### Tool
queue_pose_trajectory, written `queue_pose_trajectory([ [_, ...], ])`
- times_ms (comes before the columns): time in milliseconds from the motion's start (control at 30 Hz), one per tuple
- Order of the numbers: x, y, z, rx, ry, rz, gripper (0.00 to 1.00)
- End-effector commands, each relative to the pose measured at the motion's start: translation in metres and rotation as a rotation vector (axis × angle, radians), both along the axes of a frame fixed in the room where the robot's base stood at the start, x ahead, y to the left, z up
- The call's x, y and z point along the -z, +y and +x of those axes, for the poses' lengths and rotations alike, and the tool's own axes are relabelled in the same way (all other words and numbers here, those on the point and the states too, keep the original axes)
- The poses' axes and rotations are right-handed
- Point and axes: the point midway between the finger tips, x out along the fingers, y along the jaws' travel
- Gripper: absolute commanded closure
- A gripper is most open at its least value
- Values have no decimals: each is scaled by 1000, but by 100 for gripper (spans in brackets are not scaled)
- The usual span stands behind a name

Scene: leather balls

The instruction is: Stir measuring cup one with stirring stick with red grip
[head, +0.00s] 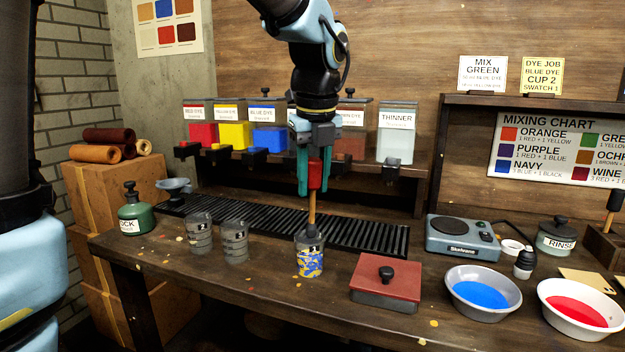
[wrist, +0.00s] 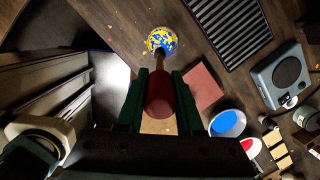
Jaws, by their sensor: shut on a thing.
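My gripper (head: 315,172) is shut on the red grip of the stirring stick (head: 312,205), which hangs upright. The stick's lower end goes down into the mouth of a clear measuring cup (head: 310,262) on the bench, a cup with blue and yellow contents in patches. Its label seems to read 1, but is small. In the wrist view the stick's red grip (wrist: 160,93) sits between the green fingers, and its tip reaches into the cup (wrist: 162,40). The stick's end inside the cup is hidden. Two other measuring cups, the far-left one (head: 199,234) and its neighbour (head: 234,242), stand to the left.
A red-lidded box (head: 385,280) stands close right of the cup. Bowls with blue (head: 482,294) and red (head: 578,308) liquid, and a hot plate (head: 462,240), are farther right. A black slatted rack (head: 370,236) lies behind. Dye dispensers (head: 270,138) line the back.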

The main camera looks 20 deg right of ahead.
Motion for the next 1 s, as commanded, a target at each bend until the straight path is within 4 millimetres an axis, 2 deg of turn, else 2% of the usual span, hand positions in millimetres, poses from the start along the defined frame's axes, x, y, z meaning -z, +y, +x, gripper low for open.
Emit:
queue_pose_trajectory([
  [1000,77,-4,16,0,0,0,100],
])
